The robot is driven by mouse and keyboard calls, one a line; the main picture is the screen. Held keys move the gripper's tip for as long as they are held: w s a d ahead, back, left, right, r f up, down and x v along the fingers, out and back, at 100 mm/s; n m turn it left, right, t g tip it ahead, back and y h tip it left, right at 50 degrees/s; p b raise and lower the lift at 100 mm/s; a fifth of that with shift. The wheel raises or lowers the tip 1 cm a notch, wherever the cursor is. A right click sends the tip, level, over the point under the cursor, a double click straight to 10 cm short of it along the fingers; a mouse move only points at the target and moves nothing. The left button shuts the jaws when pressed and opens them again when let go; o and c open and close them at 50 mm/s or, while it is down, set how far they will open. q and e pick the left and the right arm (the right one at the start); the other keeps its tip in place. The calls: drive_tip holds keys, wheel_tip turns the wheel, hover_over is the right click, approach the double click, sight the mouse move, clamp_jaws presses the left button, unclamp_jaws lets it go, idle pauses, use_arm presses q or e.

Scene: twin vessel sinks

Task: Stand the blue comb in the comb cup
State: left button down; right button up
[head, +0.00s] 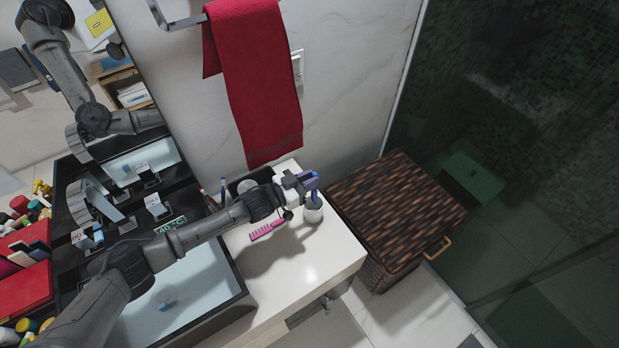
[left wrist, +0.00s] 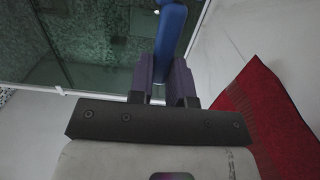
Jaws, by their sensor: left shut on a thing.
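The blue comb (head: 315,196) is gripped by my left gripper (head: 309,181), which is shut on it at the counter's right end. In the left wrist view the blue comb (left wrist: 171,30) shows between the dark fingers of my left gripper (left wrist: 170,80) and extends past them. The white comb cup (head: 313,213) stands on the counter directly below the gripper. The comb's lower part appears at the cup's mouth; I cannot tell how deep it is. My right gripper is not in view.
A pink comb (head: 267,230) lies on the white counter (head: 315,262) left of the cup. A dark tray (head: 250,181) is behind my arm. A red towel (head: 255,85) hangs above. A woven hamper (head: 397,210) stands to the right. The counter's front is clear.

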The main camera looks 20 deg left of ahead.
use_arm(q)
drive_tip(key=shift+f+b, duration=1.6)
drive_tip(key=shift+f, duration=1)
drive_tip(key=c, duration=1)
unclamp_jaws()
drive_tip(key=shift+r, duration=0.1)
drive_tip(key=s+d+r, duration=0.1)
drive_tip(key=d+r, duration=0.2)
drive_tip(key=d+r+p, duration=0.1)
drive_tip(key=d+r, duration=0.3)
drive_tip(key=s+d+r+p, duration=0.1)
drive_tip(key=d+r, duration=0.3)
drive_tip(key=shift+s+d, duration=0.15)
drive_tip(key=shift+s, duration=0.2)
